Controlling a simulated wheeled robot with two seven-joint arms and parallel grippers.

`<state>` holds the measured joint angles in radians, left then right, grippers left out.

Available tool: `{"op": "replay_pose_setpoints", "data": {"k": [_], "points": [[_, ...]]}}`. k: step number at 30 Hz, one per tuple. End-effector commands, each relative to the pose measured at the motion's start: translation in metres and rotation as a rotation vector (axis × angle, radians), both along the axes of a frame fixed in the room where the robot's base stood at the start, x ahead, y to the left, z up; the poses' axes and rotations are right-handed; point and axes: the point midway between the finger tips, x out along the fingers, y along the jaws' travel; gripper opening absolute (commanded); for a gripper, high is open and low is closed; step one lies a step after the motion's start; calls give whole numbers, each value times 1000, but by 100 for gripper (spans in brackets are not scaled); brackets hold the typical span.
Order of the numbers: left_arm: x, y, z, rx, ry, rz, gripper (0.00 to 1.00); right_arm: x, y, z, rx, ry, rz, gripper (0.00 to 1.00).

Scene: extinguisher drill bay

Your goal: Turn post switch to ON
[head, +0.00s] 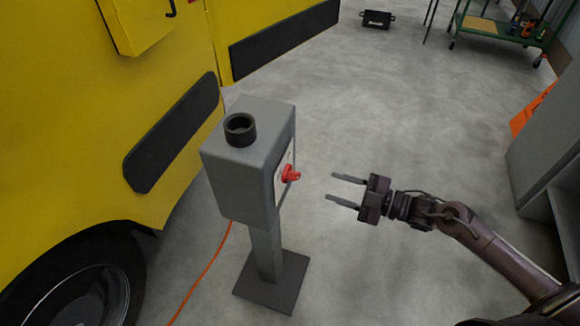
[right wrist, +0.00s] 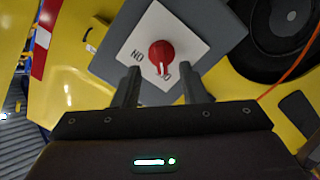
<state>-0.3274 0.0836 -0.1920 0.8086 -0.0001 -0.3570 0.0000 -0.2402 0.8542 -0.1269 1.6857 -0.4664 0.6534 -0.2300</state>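The grey post switch box (head: 238,170) stands upright on a pedestal, with a red knob (head: 290,174) on its right-hand face. In the right wrist view the red knob (right wrist: 162,55) sits on a white label plate (right wrist: 150,25). The letters "ON" show upside down at lower left. Other lettering below the knob is partly covered. A pale mark on the knob points down in that view, towards the partly covered lettering. My right gripper (head: 331,187) is open and empty, a short distance to the right of the knob, its fingers pointing at it. My left gripper is not in view.
A yellow vehicle (head: 75,120) with a dark wheel stands close on the left. An orange cable (head: 205,270) runs on the floor by the pedestal base (head: 272,283). A grey cabinet (head: 545,150) is at right. Floor behind the gripper is clear.

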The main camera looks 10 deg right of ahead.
Motion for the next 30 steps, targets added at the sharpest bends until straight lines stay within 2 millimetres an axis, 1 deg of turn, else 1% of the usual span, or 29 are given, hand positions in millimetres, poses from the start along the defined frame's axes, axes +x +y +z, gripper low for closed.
{"op": "replay_pose_setpoints", "data": {"k": [1,4,8,12,18,22,29,30], "points": [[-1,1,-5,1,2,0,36,-4,6,4,1,-18,32,38],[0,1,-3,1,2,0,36,-2,15,12,6,-35,52,38],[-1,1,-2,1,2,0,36,9,30,14,8,-34,50,38],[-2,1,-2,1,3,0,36,22,49,14,7,-35,48,38],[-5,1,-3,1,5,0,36,35,68,13,6,-32,46,38],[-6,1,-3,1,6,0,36,38,73,12,5,-31,46,38],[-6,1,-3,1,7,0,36,38,73,11,3,-30,46,38],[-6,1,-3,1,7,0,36,38,73,11,3,-30,46,33]]}}
